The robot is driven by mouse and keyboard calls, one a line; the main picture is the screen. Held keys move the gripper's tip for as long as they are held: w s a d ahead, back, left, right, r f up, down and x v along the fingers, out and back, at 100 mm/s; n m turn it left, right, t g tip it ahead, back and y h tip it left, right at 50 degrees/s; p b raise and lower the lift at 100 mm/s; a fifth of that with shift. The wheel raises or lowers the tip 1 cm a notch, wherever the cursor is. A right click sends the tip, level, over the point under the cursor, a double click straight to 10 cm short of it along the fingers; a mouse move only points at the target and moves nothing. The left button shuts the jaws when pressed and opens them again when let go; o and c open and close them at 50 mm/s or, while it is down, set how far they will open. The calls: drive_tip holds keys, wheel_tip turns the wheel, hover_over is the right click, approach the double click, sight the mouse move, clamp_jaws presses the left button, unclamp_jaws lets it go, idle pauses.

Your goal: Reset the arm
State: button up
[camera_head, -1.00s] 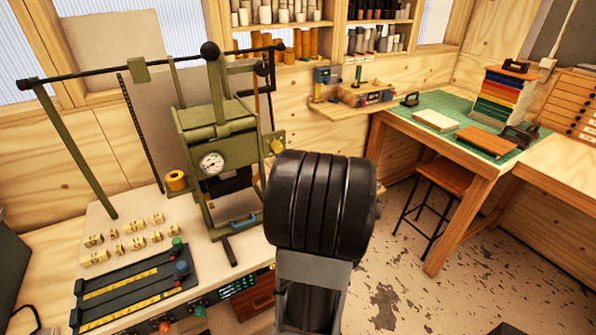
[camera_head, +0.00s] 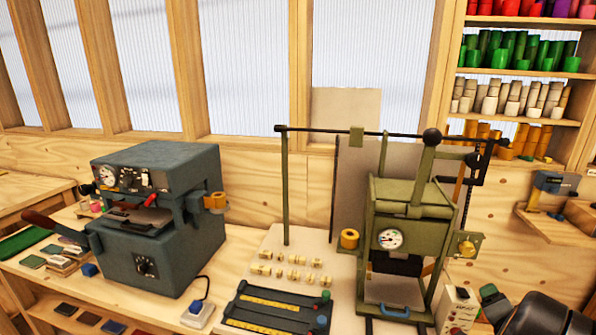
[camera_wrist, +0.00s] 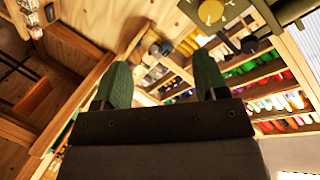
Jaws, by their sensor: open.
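My gripper (camera_wrist: 163,78) shows in the wrist view as two green fingers standing wide apart. Nothing is between them, so it is open and empty. The wrist view is tilted, with shelves of coloured rolls (camera_wrist: 272,103) beyond the fingers.
The green press (camera_head: 410,205) with a gauge stands on the bench, close left of my arm. A grey-blue machine (camera_head: 160,215) stands farther left. A black tray (camera_head: 270,310) and small brass blocks (camera_head: 290,272) lie between them. Roll shelves (camera_head: 515,73) are at upper right.

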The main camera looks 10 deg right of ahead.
drive_tip(key=s+f+n+g, duration=0.1)
drive_tip(key=s+f+g, duration=0.3)
drive_tip(key=g, duration=0.1)
drive_tip(key=a+n+g+y, duration=0.2)
drive_tip(key=a+n+g, duration=0.1)
drive_tip(key=a, duration=0.3)
drive_tip(key=a+r+n+y, duration=0.2)
drive_tip(key=a+n, duration=0.2)
drive_tip(key=a, duration=0.6)
drive_tip(key=w+a+r+n+y, duration=0.1)
drive_tip(key=a+r+n+y, duration=0.1)
drive_tip(key=a, duration=0.8)
drive_tip(key=a+r+n+y, duration=0.2)
drive_tip(key=a+n, duration=0.3)
drive_tip(key=a, duration=0.4)
drive_tip(key=shift+w+a+n, duration=0.3)
drive_tip(key=shift+a, duration=0.1)
drive_tip(key=shift+c, duration=0.3)
